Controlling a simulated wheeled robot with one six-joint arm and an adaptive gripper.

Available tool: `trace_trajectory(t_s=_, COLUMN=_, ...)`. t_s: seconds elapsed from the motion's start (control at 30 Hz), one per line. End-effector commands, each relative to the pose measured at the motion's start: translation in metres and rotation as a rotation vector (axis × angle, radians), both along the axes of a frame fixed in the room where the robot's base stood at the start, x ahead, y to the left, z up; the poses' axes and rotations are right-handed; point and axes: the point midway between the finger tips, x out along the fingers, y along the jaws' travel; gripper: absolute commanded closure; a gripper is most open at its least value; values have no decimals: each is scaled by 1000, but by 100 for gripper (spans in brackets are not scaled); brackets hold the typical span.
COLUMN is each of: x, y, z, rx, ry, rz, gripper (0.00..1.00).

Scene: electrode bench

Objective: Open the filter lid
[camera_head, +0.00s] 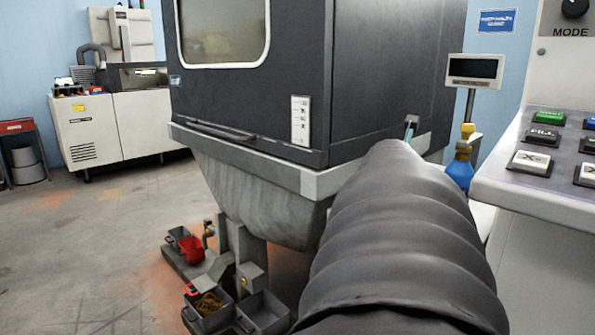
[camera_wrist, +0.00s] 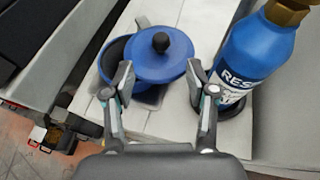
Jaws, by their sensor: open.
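In the wrist view, a round blue lid (camera_wrist: 158,60) with a black knob (camera_wrist: 161,42) sits at the centre. A dark, blue-edged round opening or body (camera_wrist: 114,62) shows at its left, partly covered by the lid. Whether the fingertips touch the lid is unclear. In the head view, my dark sleeved arm hides the lid and most of my gripper.
A blue bottle (camera_wrist: 246,58) with a brass-coloured top stands close to the right fingertip; it also shows in the head view (camera_head: 460,170). A large dark machine cabinet (camera_head: 390,75) stands beside my arm. A control panel (camera_head: 540,165) is at right. Bins (camera_head: 262,312) sit low.

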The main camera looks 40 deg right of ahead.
Motion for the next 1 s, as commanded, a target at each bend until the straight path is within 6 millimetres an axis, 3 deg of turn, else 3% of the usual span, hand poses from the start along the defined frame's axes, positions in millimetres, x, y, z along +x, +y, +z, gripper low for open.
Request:
trace_trajectory(t_s=0.43, x=-3, y=9, z=3, rx=2, ry=2, rz=0, gripper=43)
trace_trajectory(t_s=0.67, x=10, y=0, z=-7, rx=55, ry=27, rz=-49, gripper=100)
trace_trajectory(t_s=1.0, x=67, y=-18, z=-31, rx=153, ry=133, rz=-454, gripper=100)
